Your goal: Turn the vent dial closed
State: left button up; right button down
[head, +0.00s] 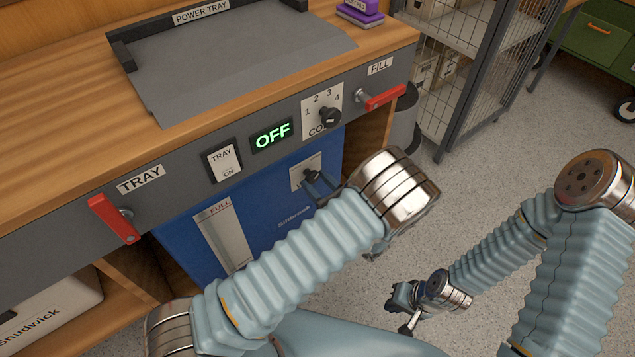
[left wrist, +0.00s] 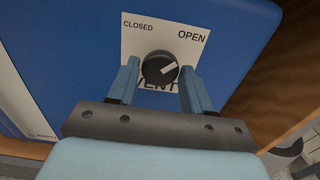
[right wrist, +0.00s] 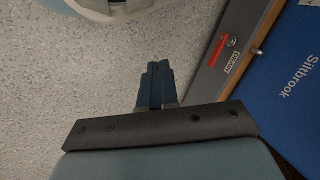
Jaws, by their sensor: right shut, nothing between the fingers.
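The vent dial is a round black knob with a white pointer line (left wrist: 159,68), on a white plate (left wrist: 150,35) marked CLOSED at left and OPEN at right. The pointer line slants up and right, toward OPEN. My left gripper (left wrist: 162,78) is open, one finger on each side of the knob, with a gap visible at each side. In the head view the left gripper (head: 320,187) is at the vent plate (head: 303,169) on the blue tank and partly hides the dial. My right gripper (head: 403,308) is shut and empty, low over the floor; its fingers show in the right wrist view (right wrist: 155,86).
The blue tank (head: 270,215) sits under the counter (head: 60,90). Red TRAY (head: 113,218) and FILL (head: 385,97) levers, a tray switch (head: 224,160), a lit OFF display (head: 272,135) and a numbered knob (head: 329,116) are above. A red DRAIN handle (right wrist: 218,52) is low.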

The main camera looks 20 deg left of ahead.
pick_arm(q)
jog(key=c, duration=0.6)
jog(key=shift+d+f+n+b, duration=0.1)
jog(key=shift+f+n+b, duration=0.15)
jog(key=shift+n+b, duration=1.1)
jog(key=n+b, duration=0.3)
jog(key=shift+n, duration=0.35)
jog(key=n+b, duration=0.8)
jog(key=b, duration=0.1)
jog(key=shift+n, duration=0.4)
jog(key=shift+r+n+b, duration=0.2)
jog(key=shift+n+b, duration=1.2)
jog(key=shift+b, duration=0.25)
jog(key=o, duration=1)
jog(key=shift+r, duration=0.1)
jog(key=shift+o, duration=0.2)
